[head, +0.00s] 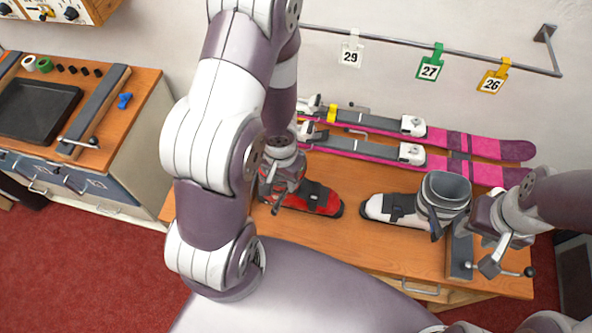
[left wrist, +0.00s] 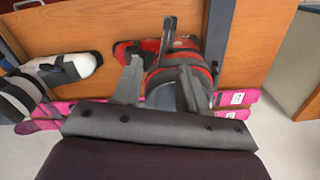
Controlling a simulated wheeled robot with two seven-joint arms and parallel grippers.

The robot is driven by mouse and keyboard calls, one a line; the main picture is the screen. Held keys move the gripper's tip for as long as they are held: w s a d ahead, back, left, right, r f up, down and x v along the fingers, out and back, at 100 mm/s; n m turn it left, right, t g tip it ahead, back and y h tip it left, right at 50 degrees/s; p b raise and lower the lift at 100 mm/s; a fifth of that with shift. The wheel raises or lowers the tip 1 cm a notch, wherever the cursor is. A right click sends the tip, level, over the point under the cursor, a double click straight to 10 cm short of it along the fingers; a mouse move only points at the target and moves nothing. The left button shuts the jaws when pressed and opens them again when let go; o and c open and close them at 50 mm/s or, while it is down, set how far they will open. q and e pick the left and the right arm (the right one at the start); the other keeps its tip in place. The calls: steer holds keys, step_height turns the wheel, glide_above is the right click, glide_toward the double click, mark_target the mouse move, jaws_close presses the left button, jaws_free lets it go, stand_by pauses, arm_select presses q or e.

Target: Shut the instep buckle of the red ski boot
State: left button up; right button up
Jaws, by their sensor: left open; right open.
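In the left wrist view, the open fingers of my left gripper (left wrist: 160,82) stand in front of the boot's dark cuff and red shell (left wrist: 186,58), with nothing visibly gripped. My right gripper (head: 465,224) is open beside the grey cuff of the white boot.
A white boot (head: 379,207) with a grey cuff stands right of the red one. Pink skis (head: 470,170) lie behind the boots. A grey clamp block (head: 460,257) sits at the bench's right end. Numbered tags hang from a wall rail (head: 400,41). Another bench (head: 140,85) stands left.

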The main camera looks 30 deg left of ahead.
arm_select(q)
steer(key=b, duration=0.3)
glide_above(283, 197)
steer(key=s, duration=0.1)
steer(key=f, duration=0.4)
steer(key=shift+a+f, duration=0.25)
steer(key=shift+f, duration=0.05)
steer(key=f+b, duration=0.1)
steer(key=f, duration=0.1)
steer(key=w+f+b, duration=0.1)
steer(key=f+b, duration=0.2)
steer(key=f, duration=0.1)
steer(key=shift+w+d+f, duration=0.25)
steer(key=shift+d+f, duration=0.1)
steer(key=shift+s+a+f+b, duration=0.1)
steer(key=shift+s+f+b, duration=0.05)
steer(key=shift+f+b, duration=0.15)
steer(key=shift+s+a, duration=0.15)
steer(key=shift+s, duration=0.15)
steer(key=shift+w+f, duration=0.1)
steer(key=shift+w, duration=0.15)
jaws_close()
arm_select(e)
step_height(283, 197, down, 8)
steer(key=shift+s+a, duration=0.2)
steer(key=shift+f, duration=0.1)
